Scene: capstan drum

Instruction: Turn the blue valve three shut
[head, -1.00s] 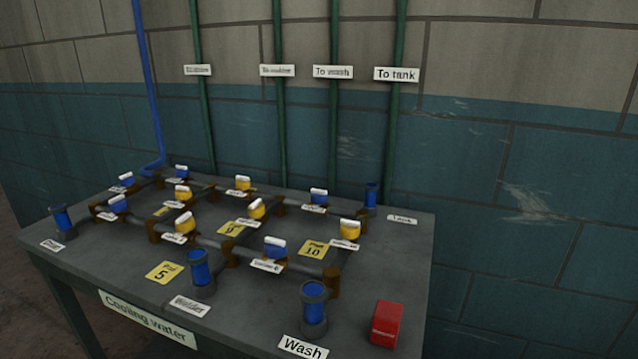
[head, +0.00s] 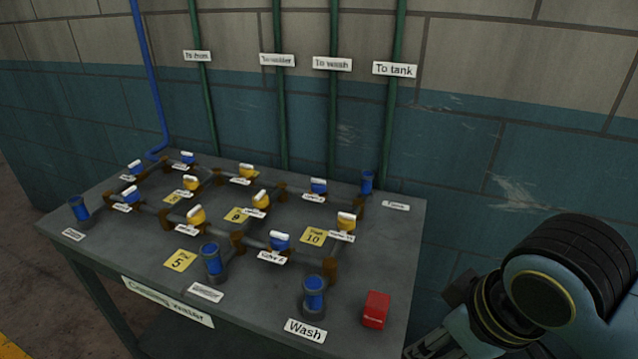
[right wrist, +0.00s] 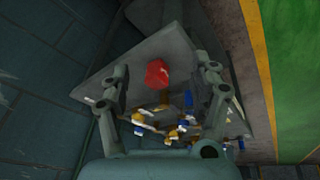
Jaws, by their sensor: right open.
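Several blue valves with white handles sit on the brown pipework on the table: one at the front (head: 280,241), one at the right rear (head: 318,186), one at the left (head: 131,195), and two at the far left (head: 136,168) and (head: 187,158). The small labels are too blurred to tell which is valve three. My right gripper (right wrist: 163,72) is open and empty in the right wrist view, with the table and valves beyond its fingers. In the head view my right arm is beside the table's right side, apart from the valves. My left gripper is not in view.
Yellow valves (head: 196,215) stand among the blue ones. Blue-topped upright cylinders (head: 313,296) stand along the edges. A red block (head: 375,310) is at the table's front right corner, also in the right wrist view (right wrist: 157,73). Green pipes (head: 333,110) run up the wall behind.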

